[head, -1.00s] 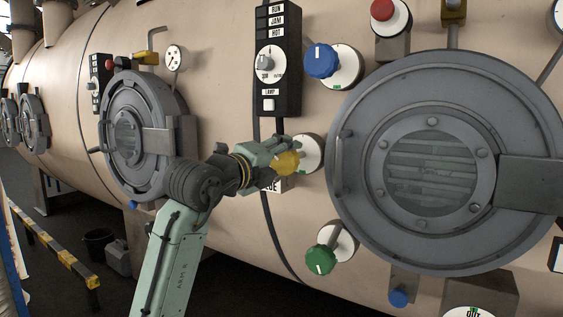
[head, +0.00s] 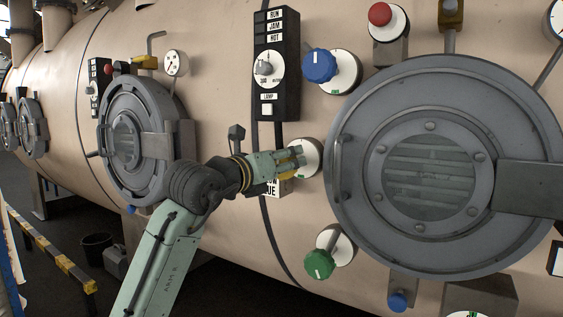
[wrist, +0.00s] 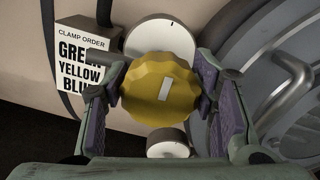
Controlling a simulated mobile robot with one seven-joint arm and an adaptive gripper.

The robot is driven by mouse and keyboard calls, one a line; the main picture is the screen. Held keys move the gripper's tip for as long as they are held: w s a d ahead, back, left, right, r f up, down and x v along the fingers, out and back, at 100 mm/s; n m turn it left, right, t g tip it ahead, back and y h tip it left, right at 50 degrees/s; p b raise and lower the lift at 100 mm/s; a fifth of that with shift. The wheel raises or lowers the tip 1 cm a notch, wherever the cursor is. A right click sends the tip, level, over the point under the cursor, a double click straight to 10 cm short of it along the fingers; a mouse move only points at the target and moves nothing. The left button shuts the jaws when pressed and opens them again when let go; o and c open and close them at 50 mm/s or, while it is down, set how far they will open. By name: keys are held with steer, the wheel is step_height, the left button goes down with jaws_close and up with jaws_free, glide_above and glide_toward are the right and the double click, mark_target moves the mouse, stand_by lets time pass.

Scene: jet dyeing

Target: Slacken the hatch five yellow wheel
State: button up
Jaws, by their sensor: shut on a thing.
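The yellow wheel (wrist: 155,104) is a scalloped knob with a white mark, in front of a round white plate (wrist: 162,32), beside the large hatch at right. The mark leans slightly from upright in the wrist view. My gripper (head: 293,161) is shut on the yellow wheel, with a finger pad at each side of it in the wrist view (wrist: 162,92). In the head view the fingers hide most of the wheel, and only a yellow part (head: 288,175) shows below them. The grey round hatch (head: 345,215) has its window in the middle and looks closed.
A blue wheel (head: 319,66) is above and a green wheel (head: 319,264) below. A card (wrist: 80,62) reads clamp order green, yellow, blue.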

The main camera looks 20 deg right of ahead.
steer(key=shift+s+d+f+m, duration=0.1)
steer(key=shift+f+m, duration=0.05)
steer(key=shift+m, duration=0.35)
steer(key=o, duration=1.2)
steer(key=shift+c, duration=0.2)
steer(key=v, duration=1.2)
